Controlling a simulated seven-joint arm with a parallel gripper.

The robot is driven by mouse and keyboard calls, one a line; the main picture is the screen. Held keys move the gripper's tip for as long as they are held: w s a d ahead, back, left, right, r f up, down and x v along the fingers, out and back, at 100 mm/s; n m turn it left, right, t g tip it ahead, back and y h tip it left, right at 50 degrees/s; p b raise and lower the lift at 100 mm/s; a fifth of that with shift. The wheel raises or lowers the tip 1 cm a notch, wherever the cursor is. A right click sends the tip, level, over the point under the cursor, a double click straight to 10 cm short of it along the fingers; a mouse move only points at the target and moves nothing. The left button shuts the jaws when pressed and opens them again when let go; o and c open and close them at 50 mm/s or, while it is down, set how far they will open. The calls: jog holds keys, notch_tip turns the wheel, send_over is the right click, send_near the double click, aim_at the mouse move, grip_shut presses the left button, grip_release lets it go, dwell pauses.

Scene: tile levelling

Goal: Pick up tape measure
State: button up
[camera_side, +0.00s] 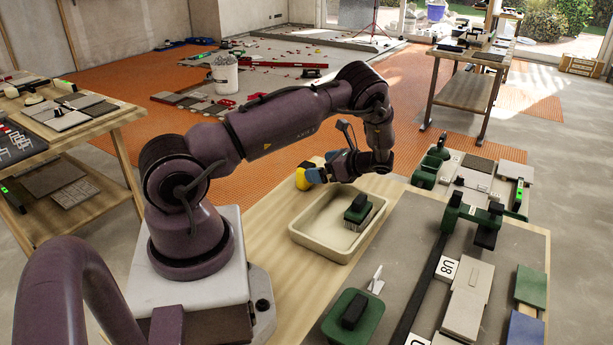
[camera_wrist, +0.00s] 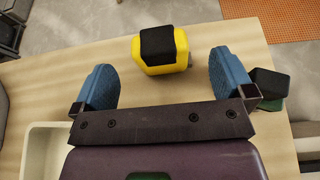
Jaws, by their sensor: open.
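The tape measure (camera_wrist: 182,55) is a yellow block with a black top band, standing on the wooden bench near its far edge. In the side view the tape measure (camera_side: 302,179) shows partly beside the blue fingers. My gripper (camera_wrist: 163,76) is open, with one blue finger to the left and one to the right of the tape measure's line. In the wrist view the tape measure lies ahead, near the fingertips, with clear room on both sides. My gripper (camera_side: 324,173) is low over the bench in the side view. No contact is visible.
A cream tray (camera_side: 310,246) holding a green-backed brush (camera_side: 358,210) stands close to my gripper. A dark green and black object (camera_wrist: 268,86) sits just beyond the right finger. A grey board (camera_side: 400,240) with tiles and green tools is to the right.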

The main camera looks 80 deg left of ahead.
aim_at(305, 164)
jog(key=shift+x, duration=2.9)
jog(key=shift+r, duration=0.1)
jog(key=c, duration=1)
jog(key=shift+c, duration=0.5)
jog(key=shift+r, duration=0.15)
